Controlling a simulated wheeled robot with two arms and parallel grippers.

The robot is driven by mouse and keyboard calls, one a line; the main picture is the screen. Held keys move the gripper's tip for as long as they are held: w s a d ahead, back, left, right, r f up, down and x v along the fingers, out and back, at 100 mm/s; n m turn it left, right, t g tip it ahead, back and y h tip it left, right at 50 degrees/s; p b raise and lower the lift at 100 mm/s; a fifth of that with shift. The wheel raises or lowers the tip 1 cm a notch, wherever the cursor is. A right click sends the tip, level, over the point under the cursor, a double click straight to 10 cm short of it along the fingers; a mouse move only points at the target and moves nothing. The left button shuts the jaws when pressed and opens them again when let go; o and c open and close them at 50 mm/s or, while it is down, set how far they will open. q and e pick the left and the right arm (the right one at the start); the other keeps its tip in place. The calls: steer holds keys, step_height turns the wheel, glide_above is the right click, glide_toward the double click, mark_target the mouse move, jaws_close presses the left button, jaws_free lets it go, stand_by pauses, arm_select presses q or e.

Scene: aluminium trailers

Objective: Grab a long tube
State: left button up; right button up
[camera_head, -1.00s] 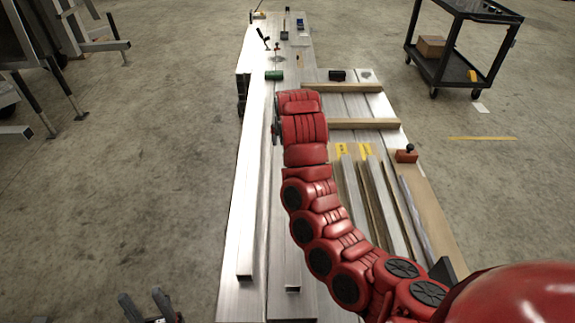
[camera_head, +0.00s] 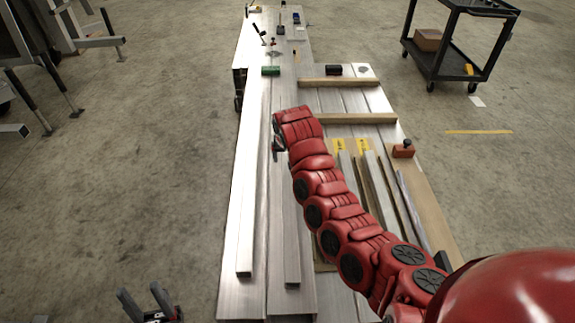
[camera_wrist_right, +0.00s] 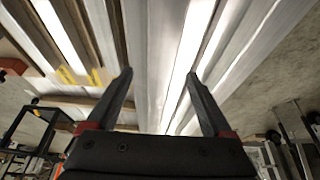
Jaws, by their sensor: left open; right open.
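Two long, square aluminium tubes lie lengthwise on the metal table: a left tube (camera_head: 250,215) and a second tube (camera_head: 291,235) beside it, partly hidden by my right arm. More long pieces (camera_head: 376,190) lie to the right on the table. My right gripper (camera_head: 278,146) is over the tubes, mostly hidden by its wrist in the head view. In the right wrist view the right gripper (camera_wrist_right: 158,75) is open, with bright tube surfaces (camera_wrist_right: 190,45) behind the gap between its fingers; contact cannot be told. My left gripper (camera_head: 138,290) is open and empty, left of the table.
Wooden strips (camera_head: 345,118) cross the table's right side. A green object (camera_head: 271,70), a black object (camera_head: 333,69) and a red block (camera_head: 403,150) sit on the table. A black cart (camera_head: 455,45) stands at the back right.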

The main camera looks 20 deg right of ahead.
steer(key=shift+w+d+f+p, duration=0.15)
steer(key=shift+w+f+p, duration=0.15)
steer(key=shift+f, duration=0.2)
steer(key=x, duration=0.3)
steer(key=shift+w+f, duration=0.1)
steer(key=shift+f, duration=0.05)
steer(key=shift+w+f, duration=0.1)
steer(key=shift+f, duration=0.35)
jaws_close()
steer(key=shift+r, duration=0.1)
stand_by(0.8)
